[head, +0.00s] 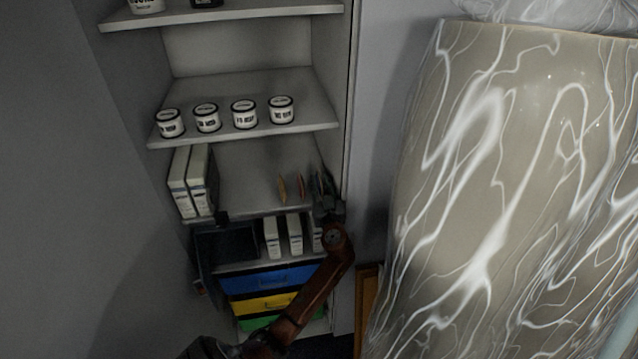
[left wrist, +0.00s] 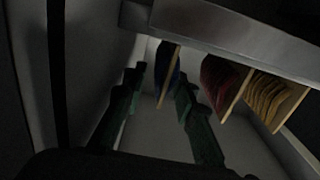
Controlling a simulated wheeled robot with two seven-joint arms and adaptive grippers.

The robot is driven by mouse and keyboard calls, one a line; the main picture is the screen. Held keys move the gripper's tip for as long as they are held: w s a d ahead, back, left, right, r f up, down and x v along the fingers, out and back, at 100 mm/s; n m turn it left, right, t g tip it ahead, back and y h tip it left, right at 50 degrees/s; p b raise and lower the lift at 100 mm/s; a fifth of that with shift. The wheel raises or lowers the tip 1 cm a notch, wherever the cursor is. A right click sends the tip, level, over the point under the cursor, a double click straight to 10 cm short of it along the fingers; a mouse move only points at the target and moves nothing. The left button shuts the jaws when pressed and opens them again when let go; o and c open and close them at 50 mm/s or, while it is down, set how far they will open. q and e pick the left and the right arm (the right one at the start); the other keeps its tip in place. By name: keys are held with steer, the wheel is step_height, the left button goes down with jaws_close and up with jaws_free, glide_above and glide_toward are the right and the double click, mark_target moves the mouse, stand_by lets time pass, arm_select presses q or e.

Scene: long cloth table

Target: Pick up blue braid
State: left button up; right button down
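The blue braid (left wrist: 166,64) is a narrow dark blue bundle beside a thin wooden strip, in the upper middle of the left wrist view. My left gripper (left wrist: 160,85) has its two dark green fingers apart, one on each side of the braid's line. Whether the braid is between the tips or just beyond them, I cannot tell. In the head view my left gripper (head: 327,197) is at the right end of the middle shelf, and it mostly hides the blue braid there.
A red braid (left wrist: 219,78) and a yellow braid (left wrist: 268,96) stand right of the blue one in the wrist view. White binders (head: 190,182), several jars (head: 244,114) and coloured drawers (head: 268,281) fill the cabinet. A cabinet wall (head: 347,110) is close on the right.

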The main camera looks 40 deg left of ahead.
arm_select(q)
jaws_close()
stand_by(0.3)
steer(key=shift+r, duration=0.15)
